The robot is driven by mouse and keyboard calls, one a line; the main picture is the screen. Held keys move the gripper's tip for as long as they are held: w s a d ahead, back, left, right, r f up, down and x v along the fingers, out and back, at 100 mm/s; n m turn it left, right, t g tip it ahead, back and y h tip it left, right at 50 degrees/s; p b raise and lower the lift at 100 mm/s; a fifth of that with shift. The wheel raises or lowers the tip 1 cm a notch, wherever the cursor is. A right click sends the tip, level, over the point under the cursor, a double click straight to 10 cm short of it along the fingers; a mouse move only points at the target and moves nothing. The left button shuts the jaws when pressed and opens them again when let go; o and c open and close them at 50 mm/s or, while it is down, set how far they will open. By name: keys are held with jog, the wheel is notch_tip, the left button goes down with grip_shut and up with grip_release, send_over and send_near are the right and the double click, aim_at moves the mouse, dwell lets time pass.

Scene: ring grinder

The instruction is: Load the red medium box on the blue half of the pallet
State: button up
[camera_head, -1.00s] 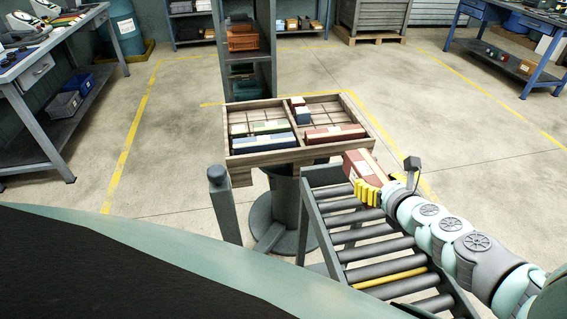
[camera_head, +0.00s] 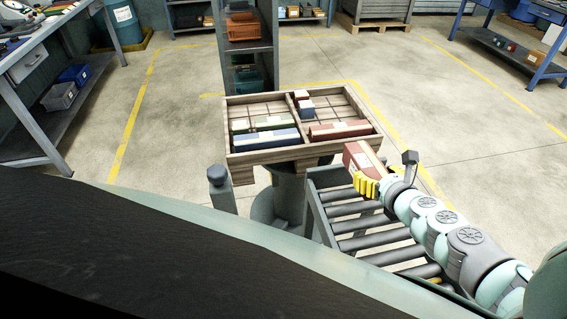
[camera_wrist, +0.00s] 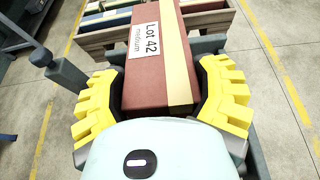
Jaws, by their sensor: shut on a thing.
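My gripper (camera_head: 366,187) has yellow fingers closed on the sides of a red box (camera_head: 361,161) with a tan stripe. In the wrist view the red box (camera_wrist: 157,60) carries a white label reading "Lot 42 medium", and my gripper (camera_wrist: 162,105) holds it from both sides. The box is in the air, just in front of the pallet's near right corner. The wooden pallet (camera_head: 262,158) has two halves parted by a divider. Its left half holds blue and green boxes. Its right half holds a long red box (camera_head: 340,130) along the front and small boxes near the divider. No blue colouring of a half shows clearly.
A roller conveyor (camera_head: 350,222) lies below my arm, in front of the pallet's stand. A grey post (camera_head: 219,190) stands at the pallet's front left. A shelf rack (camera_head: 243,50) stands right behind the pallet. The back of both pallet halves shows bare slots.

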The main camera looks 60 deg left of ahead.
notch_tip(320, 180, down, 7)
jog(key=b, duration=0.2)
jog(key=shift+f, duration=0.15)
jog(key=o, duration=1.3)
jog(key=shift+w+b+v, duration=0.2)
jog(key=shift+b+v, duration=0.2)
jog(key=shift+v, duration=3.5)
jog(key=shift+w+b+v, duration=0.2)
jog(key=shift+b+v, duration=0.2)
jog(key=shift+v, duration=3.55)
jog(key=shift+r, duration=0.2)
